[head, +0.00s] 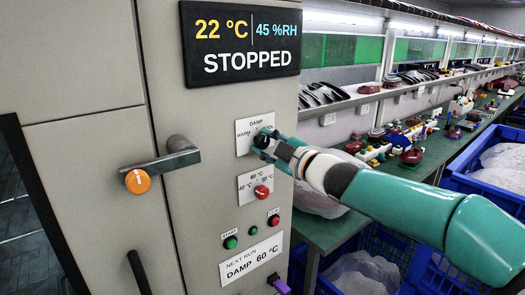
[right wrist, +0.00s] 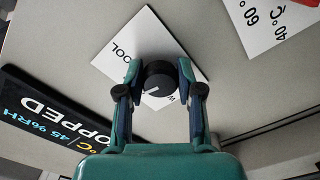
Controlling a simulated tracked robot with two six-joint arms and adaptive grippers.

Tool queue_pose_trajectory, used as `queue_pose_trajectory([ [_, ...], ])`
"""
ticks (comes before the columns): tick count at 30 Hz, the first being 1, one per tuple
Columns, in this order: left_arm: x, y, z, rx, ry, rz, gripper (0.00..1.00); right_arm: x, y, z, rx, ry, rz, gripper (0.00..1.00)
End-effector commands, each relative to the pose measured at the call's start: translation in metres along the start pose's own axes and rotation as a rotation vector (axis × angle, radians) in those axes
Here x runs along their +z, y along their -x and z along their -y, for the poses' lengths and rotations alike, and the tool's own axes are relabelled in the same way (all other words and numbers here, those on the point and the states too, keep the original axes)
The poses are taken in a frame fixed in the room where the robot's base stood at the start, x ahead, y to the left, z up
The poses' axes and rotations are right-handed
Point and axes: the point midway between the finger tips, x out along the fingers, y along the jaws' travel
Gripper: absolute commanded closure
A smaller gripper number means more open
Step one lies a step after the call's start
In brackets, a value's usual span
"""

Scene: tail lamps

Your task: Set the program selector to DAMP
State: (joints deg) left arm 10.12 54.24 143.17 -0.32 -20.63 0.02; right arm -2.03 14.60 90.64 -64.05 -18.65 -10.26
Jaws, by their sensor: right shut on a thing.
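The program selector is a round black knob (right wrist: 158,80) on a white plate (head: 243,140) marked DAMP at the top, WARM at the left and COOL at the right. My right gripper (head: 266,142) reaches it from the right in the head view and mostly hides it. In the right wrist view my right gripper (right wrist: 158,88) is shut on the knob, one finger on each side. The knob's white mark points to the lower left there; the word DAMP is hidden in that view. The display (head: 240,45) reads STOPPED. My left gripper is not in view.
Below the selector is a red temperature knob (head: 262,191), with a green START button (head: 230,242) and a red button (head: 273,220). A card (head: 251,261) reads NEXT RUN DAMP 60 °C. A handle (head: 160,165) juts out at left. A cluttered bench (head: 325,229) stands at right.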

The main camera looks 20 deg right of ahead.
Motion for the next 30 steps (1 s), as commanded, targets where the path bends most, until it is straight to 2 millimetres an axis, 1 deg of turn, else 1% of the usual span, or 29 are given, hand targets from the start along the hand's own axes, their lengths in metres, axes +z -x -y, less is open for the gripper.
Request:
queue_pose_trajectory([
  [1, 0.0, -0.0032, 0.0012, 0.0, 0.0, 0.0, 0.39, 0.002, -0.001, 0.0065, -0.01, 0.034, 0.002, 0.99],
  [6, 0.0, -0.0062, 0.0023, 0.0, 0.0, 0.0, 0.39, 0.0018, -0.0012, 0.0067, -0.012, 0.126, 0.002, 0.99],
  [12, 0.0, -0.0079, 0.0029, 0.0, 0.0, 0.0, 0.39, 0.0018, -0.0015, 0.0069, -0.014, 0.186, 0.002, 0.99],
  [27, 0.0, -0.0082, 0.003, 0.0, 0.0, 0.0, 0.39, 0.0018, -0.0018, 0.007, -0.014, 0.204, 0.002, 0.99],
  [28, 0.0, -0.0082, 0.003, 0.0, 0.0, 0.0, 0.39, 0.0018, -0.0018, 0.007, -0.014, 0.203, 0.002, 0.59],
  [30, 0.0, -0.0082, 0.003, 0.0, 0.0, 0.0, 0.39, 0.0017, -0.0017, 0.0067, -0.014, 0.203, 0.002, 0.47],
])
